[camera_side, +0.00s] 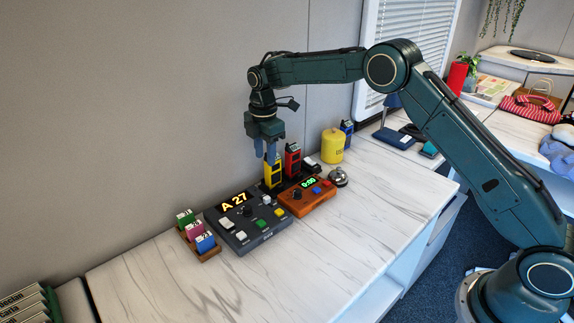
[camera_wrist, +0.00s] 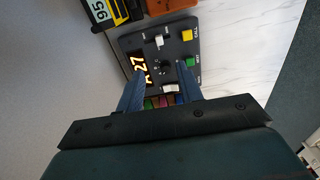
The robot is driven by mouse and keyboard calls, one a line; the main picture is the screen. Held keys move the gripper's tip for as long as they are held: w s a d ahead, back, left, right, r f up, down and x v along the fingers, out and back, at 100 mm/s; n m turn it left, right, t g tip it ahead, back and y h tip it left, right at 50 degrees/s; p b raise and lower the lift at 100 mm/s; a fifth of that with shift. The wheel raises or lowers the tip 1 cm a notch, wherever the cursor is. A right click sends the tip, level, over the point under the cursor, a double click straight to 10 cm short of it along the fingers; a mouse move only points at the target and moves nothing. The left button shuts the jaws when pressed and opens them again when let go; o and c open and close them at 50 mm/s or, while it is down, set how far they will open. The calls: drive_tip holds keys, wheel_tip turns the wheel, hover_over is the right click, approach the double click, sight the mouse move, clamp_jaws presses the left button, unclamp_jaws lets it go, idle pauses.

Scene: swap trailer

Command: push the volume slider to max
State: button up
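A dark grey console (camera_side: 248,224) with a lit "A 27" display (camera_side: 234,202) stands on the counter against the wall. A white cap (camera_side: 266,200) at its right end looks like a slider; its label is too small to read. Another white cap (camera_side: 226,222) is near its left end. The console (camera_wrist: 174,52) also shows in the wrist view, with one white cap (camera_wrist: 158,42) beyond the fingertips and another (camera_wrist: 170,88) between the fingers. My gripper (camera_side: 265,156) points down above the console's back right, fingers apart and empty. It also shows in the wrist view (camera_wrist: 160,70).
Yellow (camera_side: 273,172) and red (camera_side: 292,160) handheld units stand behind an orange timer box (camera_side: 308,195). A bell (camera_side: 339,177) and a yellow canister (camera_side: 333,146) are further right. A rack of coloured blocks (camera_side: 201,236) is left of the console. The counter's front (camera_side: 330,235) is clear.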

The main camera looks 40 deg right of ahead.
sight(267, 197)
drive_tip(key=shift+w+f, duration=0.1)
drive_tip(key=shift+f, duration=0.2)
wheel_tip(267, 197, down, 14)
drive_tip(key=shift+r, duration=0.1)
idle(0.7)
drive_tip(key=shift+c, duration=0.3)
clamp_jaws()
